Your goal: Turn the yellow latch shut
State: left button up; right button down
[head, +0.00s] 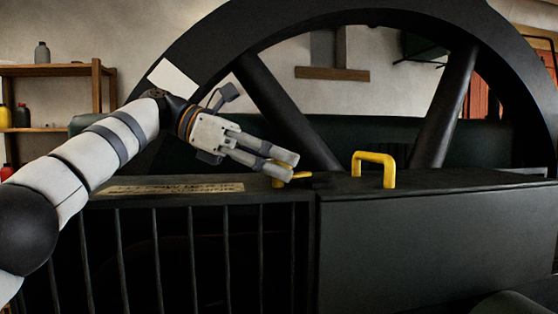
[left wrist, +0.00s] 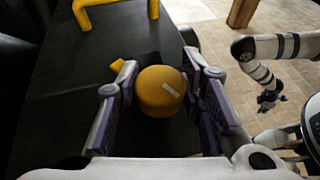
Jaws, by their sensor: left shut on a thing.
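The yellow latch (head: 278,183) is on the dark top of the guard, mostly hidden by my gripper in the head view. In the left wrist view its round yellow knob (left wrist: 161,91), with a short white mark on top, sits between the finger pads. A small yellow tip (left wrist: 121,67) shows just beyond the knob. My left gripper (head: 294,167) comes down from the left and is shut on the knob; it also shows in the left wrist view (left wrist: 165,100). My right gripper (left wrist: 268,101) is small and dark, well away from the latch; its jaws cannot be made out.
A yellow U-shaped handle (head: 374,160) stands on the guard top right of the latch. A large black spoked wheel (head: 270,112) rises behind. Vertical bars (head: 190,255) and a dark panel (head: 430,250) form the front. A label plate (head: 175,188) lies left of the latch.

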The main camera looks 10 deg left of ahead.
pick_arm(q)
jog(key=shift+f, duration=0.1)
dwell(0.4)
jog(key=o, duration=1.2)
jog(key=shift+a, duration=0.1)
jog(key=shift+c, duration=0.2)
